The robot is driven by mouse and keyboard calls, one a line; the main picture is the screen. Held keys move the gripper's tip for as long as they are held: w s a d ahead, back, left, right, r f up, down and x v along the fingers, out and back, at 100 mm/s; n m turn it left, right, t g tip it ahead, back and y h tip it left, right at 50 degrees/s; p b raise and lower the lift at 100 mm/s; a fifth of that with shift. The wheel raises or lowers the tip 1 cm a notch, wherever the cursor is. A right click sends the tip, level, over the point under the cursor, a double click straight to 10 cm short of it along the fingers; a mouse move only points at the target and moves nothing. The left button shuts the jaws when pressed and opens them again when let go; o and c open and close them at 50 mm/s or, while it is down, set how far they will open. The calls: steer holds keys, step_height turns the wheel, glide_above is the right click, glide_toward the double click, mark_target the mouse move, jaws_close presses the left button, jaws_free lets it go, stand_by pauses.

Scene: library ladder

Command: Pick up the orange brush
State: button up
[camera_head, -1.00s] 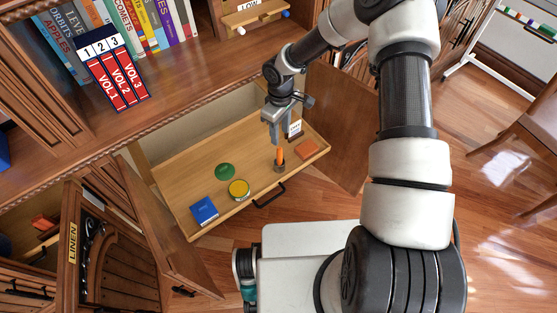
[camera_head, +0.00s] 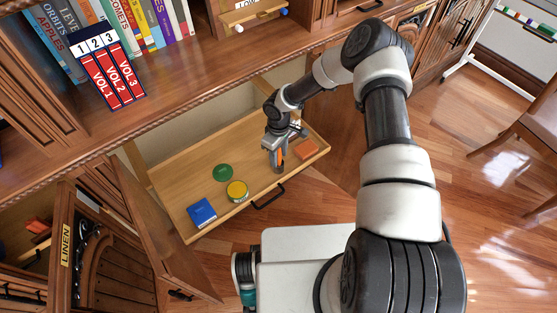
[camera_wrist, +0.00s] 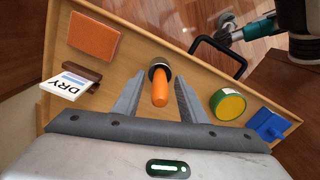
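The orange brush (camera_wrist: 160,88) stands in the pulled-out wooden drawer, its orange handle pointing up toward the wrist camera and a dark round base below. My gripper (camera_wrist: 158,92) is open, with one finger on each side of the orange handle and a visible gap on both sides. In the head view my gripper (camera_head: 274,163) points down into the drawer's right part and partly hides the orange brush (camera_head: 283,154).
A white "DRY" card (camera_wrist: 67,86) stands near the gripper. A black handle (camera_head: 268,196) is on the drawer front.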

jaws_close()
step_height(320, 180, up, 10)
steer(key=shift+p, duration=0.8)
